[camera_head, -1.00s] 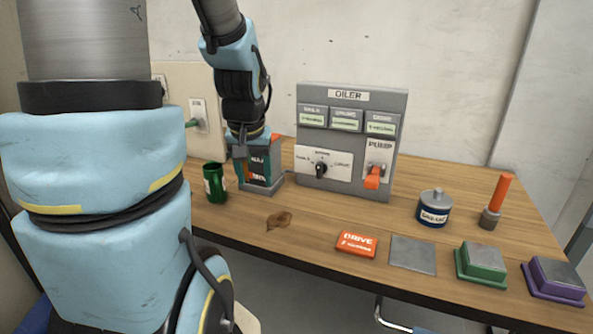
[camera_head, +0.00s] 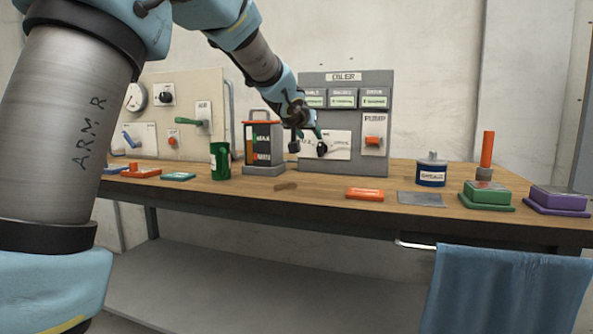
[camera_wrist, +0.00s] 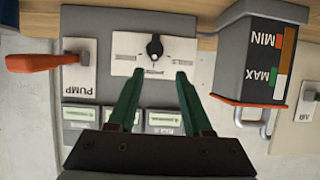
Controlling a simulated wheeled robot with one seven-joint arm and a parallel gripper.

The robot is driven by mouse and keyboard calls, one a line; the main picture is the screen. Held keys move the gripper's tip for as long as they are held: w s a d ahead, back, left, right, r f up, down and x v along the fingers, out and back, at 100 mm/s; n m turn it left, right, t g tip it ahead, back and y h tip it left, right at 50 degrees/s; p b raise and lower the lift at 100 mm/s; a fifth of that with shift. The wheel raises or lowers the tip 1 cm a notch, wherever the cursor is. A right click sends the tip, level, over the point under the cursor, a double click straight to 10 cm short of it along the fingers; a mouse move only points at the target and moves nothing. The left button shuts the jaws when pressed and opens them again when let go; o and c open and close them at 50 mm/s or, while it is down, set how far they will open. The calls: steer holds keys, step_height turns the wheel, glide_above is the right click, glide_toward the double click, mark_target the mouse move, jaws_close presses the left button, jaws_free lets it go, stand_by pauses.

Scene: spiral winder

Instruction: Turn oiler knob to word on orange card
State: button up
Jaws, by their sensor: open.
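The grey oiler panel (camera_head: 345,82) stands at the back of the bench. Its black knob (camera_head: 322,148) sits on a white dial plate (camera_head: 340,146); the knob also shows in the wrist view (camera_wrist: 154,47), upside down. The dial's words are too small to read, and its setting is unclear. My gripper (camera_head: 307,140) is at the dial, partly covering its left side. In the wrist view my gripper's green fingers (camera_wrist: 159,74) are apart and empty, pointing at the knob with their tips short of it. The orange card (camera_head: 365,194) lies on the bench; its word is unreadable now but read "DRIVE" earlier.
An orange pump lever (camera_wrist: 34,62) juts from the panel beside the dial. A MIN/MAX reservoir (camera_head: 263,148) stands to its left, with a green can (camera_head: 220,161) beyond. A grease tin (camera_head: 431,172) stands right. The bench front is largely clear around the card.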

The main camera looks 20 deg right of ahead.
mark_target(320, 144)
steer(key=x, duration=0.3)
steer(key=p+x, duration=0.1)
steer(key=x, duration=0.3)
steer(key=d+x, duration=0.1)
steer(key=x, duration=0.2)
steer(key=shift+d+p, duration=0.15)
steer(key=shift+p, duration=0.15)
steer(key=shift+h, duration=0.3)
jaws_close()
